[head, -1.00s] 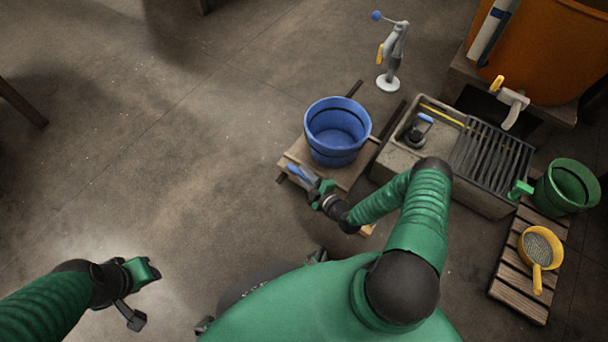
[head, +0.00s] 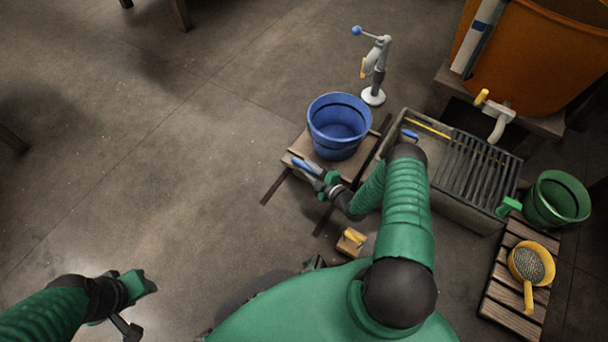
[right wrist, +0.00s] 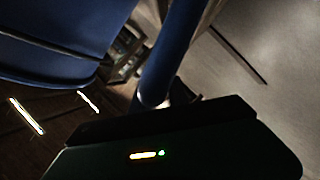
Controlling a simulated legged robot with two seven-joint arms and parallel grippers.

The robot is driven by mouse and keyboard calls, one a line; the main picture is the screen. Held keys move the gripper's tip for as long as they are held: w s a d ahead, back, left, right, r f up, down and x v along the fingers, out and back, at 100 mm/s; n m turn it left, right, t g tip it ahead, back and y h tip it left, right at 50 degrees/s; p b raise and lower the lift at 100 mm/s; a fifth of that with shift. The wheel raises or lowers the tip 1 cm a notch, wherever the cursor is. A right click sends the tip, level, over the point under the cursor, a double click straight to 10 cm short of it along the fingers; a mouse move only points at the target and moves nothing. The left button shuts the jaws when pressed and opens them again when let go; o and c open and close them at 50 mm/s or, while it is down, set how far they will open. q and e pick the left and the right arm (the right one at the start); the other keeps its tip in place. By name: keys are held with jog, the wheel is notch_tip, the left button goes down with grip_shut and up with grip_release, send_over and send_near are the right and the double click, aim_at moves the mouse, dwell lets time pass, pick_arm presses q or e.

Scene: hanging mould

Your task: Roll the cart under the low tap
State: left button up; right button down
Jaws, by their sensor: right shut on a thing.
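The cart (head: 300,157) is a low wooden platform on two dark rails, carrying a blue bucket (head: 338,145). My right gripper (head: 318,176) is shut on the cart's blue handle (head: 304,167) at its near side. In the right wrist view the blue handle bar (right wrist: 178,45) rises from behind the dark gripper edge, beside the bucket (right wrist: 60,40). A grey standing tap (head: 376,75) with a yellow lever and blue knob stands beyond the cart. Another tap (head: 497,117) with a yellow handle is on the orange tank. My left gripper (head: 138,287) is low at left, away from everything; its jaws are unclear.
A stone sink (head: 462,202) with a ribbed rack stands right of the cart, partly behind my right arm. A small wooden block (head: 351,242) lies near me.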

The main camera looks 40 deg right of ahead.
jog(key=shift+d+f, duration=0.2)
jog(key=shift+r, duration=0.1)
jog(key=c, duration=1.3)
grip_release()
